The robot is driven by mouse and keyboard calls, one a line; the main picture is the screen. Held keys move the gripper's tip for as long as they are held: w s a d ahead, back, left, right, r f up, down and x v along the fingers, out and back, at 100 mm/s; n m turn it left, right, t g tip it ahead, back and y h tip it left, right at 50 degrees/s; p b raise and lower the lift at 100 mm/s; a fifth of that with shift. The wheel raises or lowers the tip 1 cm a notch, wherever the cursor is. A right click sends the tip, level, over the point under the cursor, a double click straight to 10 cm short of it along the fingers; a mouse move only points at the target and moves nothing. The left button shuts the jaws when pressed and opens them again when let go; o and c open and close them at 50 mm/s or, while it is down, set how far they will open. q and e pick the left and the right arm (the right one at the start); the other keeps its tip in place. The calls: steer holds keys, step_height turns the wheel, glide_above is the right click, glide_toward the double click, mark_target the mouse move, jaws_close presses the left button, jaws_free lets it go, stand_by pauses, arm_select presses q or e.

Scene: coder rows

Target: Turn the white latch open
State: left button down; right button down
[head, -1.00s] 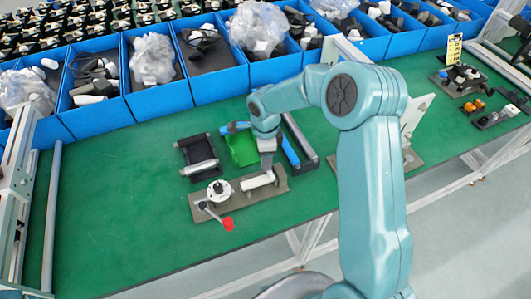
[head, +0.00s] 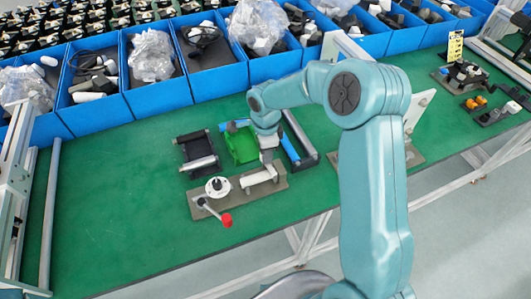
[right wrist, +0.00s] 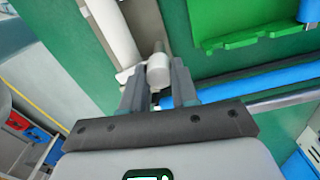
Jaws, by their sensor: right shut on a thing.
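The white latch (head: 257,179) sits on a grey-brown plate (head: 233,203) on the green bench. In the head view its bar runs from lower left to upper right. My right gripper (head: 269,157) is above the bar's right end. In the right wrist view, the fingers of my right gripper (right wrist: 158,90) are closed around a short white knob of the latch (right wrist: 159,72). A white bar passes at the upper left of that view. My left gripper is not in view.
A round white flange (head: 218,187) and a red-knobbed lever (head: 226,220) share the plate. A green part (head: 241,146), blue rod (head: 290,147) and black roller frame (head: 198,152) lie close behind. Blue bins (head: 160,98) line the back. The bench's left is clear.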

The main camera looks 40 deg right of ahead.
steer(key=n+b, duration=0.2)
steer(key=n, duration=0.1)
steer(key=shift+f, duration=0.15)
steer(key=n+b, duration=0.2)
steer(key=n, duration=0.2)
steer(key=shift+w, duration=0.1)
steer(key=n, duration=0.2)
steer(key=n+b, duration=0.1)
steer(key=n, duration=0.1)
steer(key=shift+r+n, duration=0.2)
steer(key=shift+n, duration=0.1)
steer(key=n, duration=0.4)
steer(key=shift+w+r+n+b, duration=0.1)
steer(key=shift+w+n+b, duration=0.05)
steer(key=shift+n+b, duration=0.25)
steer(key=c, duration=1)
jaws_free()
steer(key=shift+c, duration=0.2)
steer(key=shift+o, duration=0.9)
